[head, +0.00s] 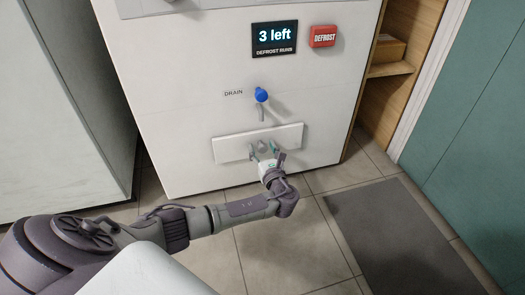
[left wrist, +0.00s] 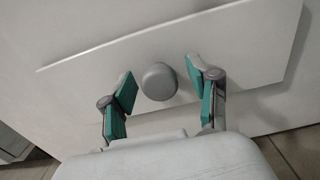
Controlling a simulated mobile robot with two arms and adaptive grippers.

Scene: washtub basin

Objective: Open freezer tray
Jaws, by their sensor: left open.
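The freezer tray (head: 226,150) shows as a white rectangular front low on the white freezer; it also fills much of the left wrist view (left wrist: 95,68). A round grey knob (left wrist: 159,81) sits on the tray front, and it shows in the head view (head: 263,146). My left gripper (head: 264,150) is at the tray front. In the left wrist view its teal-padded fingers (left wrist: 160,92) are open, one on each side of the knob, with a gap to it on both sides. The tray front looks close to the freezer face. My right gripper is not in view.
A grey mat (head: 400,240) lies on the tiled floor to the right. A wooden shelf (head: 391,69) stands beside the freezer.

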